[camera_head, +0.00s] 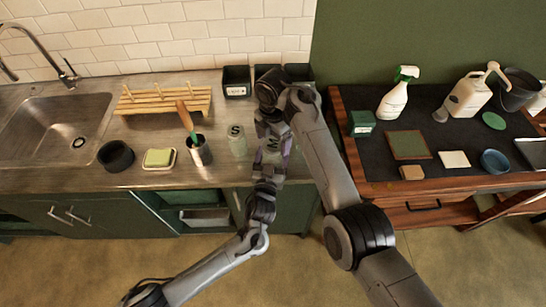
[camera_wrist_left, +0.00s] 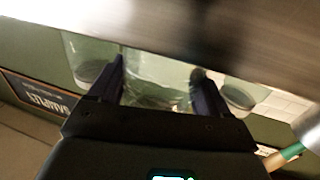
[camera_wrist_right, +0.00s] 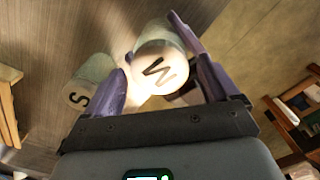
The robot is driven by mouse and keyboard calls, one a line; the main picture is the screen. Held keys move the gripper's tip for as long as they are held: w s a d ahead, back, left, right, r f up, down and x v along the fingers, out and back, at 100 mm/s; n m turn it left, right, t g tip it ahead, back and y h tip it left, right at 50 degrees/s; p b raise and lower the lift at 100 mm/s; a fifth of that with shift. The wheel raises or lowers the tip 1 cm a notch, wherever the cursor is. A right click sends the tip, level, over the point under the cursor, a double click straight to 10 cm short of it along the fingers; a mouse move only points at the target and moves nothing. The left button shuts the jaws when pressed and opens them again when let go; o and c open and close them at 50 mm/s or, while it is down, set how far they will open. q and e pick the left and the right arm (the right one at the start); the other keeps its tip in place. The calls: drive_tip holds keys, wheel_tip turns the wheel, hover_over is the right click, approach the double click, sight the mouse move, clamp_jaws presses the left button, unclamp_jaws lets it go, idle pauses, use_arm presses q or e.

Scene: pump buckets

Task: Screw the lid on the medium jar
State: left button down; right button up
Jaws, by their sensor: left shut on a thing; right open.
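The medium jar's pale lid, marked M (camera_head: 273,145), shows among my grippers above the counter. In the right wrist view the M lid (camera_wrist_right: 158,68) lies between the spread fingers of my right gripper (camera_wrist_right: 150,38), which is open around it. My right gripper (camera_head: 273,150) points down from above. My left gripper (camera_wrist_left: 160,72) is shut on the clear glass body of the medium jar (camera_wrist_left: 155,78), from the counter's front side. Whether the lid sits fully on the jar is hidden by the grippers.
A jar marked S (camera_head: 237,140) stands close left of the medium jar; it also shows in the right wrist view (camera_wrist_right: 88,82). Left are a utensil cup (camera_head: 200,152), sponge dish (camera_head: 159,158), black bowl (camera_head: 116,156) and wooden rack (camera_head: 165,100). Dark boxes (camera_head: 236,82) stand behind.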

drive_tip(key=shift+f, duration=0.25)
drive_tip(key=c, duration=1.1)
drive_tip(key=m, duration=0.8)
drive_tip(key=o, duration=1.2)
drive_tip(key=shift+o, duration=0.2)
drive_tip(key=shift+r, duration=3.8)
